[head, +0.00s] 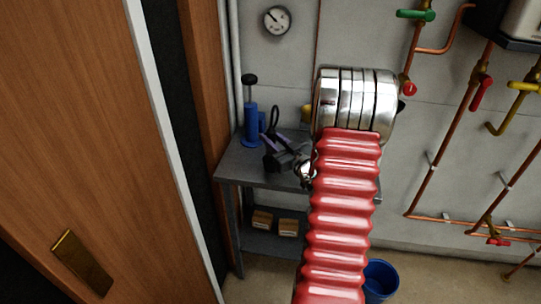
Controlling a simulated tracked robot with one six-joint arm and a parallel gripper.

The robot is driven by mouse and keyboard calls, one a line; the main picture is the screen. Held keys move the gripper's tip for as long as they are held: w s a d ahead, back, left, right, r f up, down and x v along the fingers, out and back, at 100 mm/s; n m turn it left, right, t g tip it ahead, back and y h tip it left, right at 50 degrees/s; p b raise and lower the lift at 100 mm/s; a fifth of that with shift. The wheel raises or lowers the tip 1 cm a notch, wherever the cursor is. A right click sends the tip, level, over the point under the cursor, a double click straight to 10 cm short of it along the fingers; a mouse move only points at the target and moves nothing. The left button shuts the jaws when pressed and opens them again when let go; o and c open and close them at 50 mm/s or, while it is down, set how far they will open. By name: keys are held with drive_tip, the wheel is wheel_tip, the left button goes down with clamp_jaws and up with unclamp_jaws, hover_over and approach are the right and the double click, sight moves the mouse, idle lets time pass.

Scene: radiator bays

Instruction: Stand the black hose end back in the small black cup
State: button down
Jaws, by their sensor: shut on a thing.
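My gripper (274,137) is over the grey bench in the head view, left of my red arm. It is dark with purplish fingers and is shut on the black hose end. A black hose loop (274,117) rises at the fingers; the held tip itself is too small to make out. A blue pump-like cylinder (251,127) with a black knob stands upright on the bench just left of the gripper. I cannot make out the small black cup; the gripper and arm cover part of the bench.
The grey bench (232,170) stands against the wall, with small boxes (262,220) on its lower shelf. A wooden door (90,130) fills the left. Copper pipes (430,165) with valves line the right wall. A blue bucket (380,279) is on the floor.

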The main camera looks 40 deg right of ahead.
sight(271, 154)
drive_tip(key=shift+f, duration=0.95)
drive_tip(key=shift+f, duration=2.05)
drive_tip(key=shift+f, duration=0.35)
drive_tip(key=c, duration=1.4)
unclamp_jaws()
drive_tip(key=shift+c, duration=0.2)
drive_tip(key=shift+r, duration=0.1)
